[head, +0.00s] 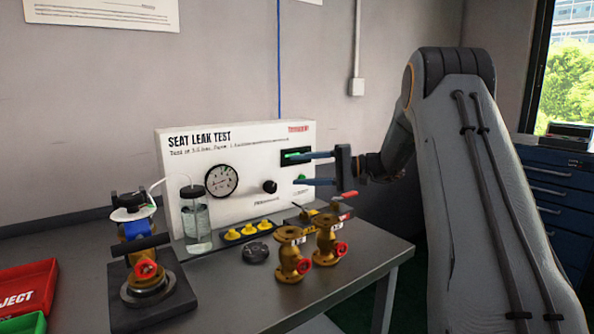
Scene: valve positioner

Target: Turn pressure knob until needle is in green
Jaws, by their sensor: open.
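The white SEAT LEAK TEST panel (250,160) stands at the back of the bench. Its round dial gauge (221,180) is left of centre; the needle and any green band are too small to read. The black pressure knob (270,186) is to the right of the gauge and slightly lower. My gripper (290,169) is open and empty, in front of the panel's right side. Its two fingers point left, one above the other. In the picture their tips are just right of the knob and apart from it. Depth to the panel is hard to tell.
Brass valves with red handwheels (291,255) stand on the bench below the gripper. A water jar (196,222) stands before the panel's left side. A yellow-capped strip (248,231) lies below the knob.

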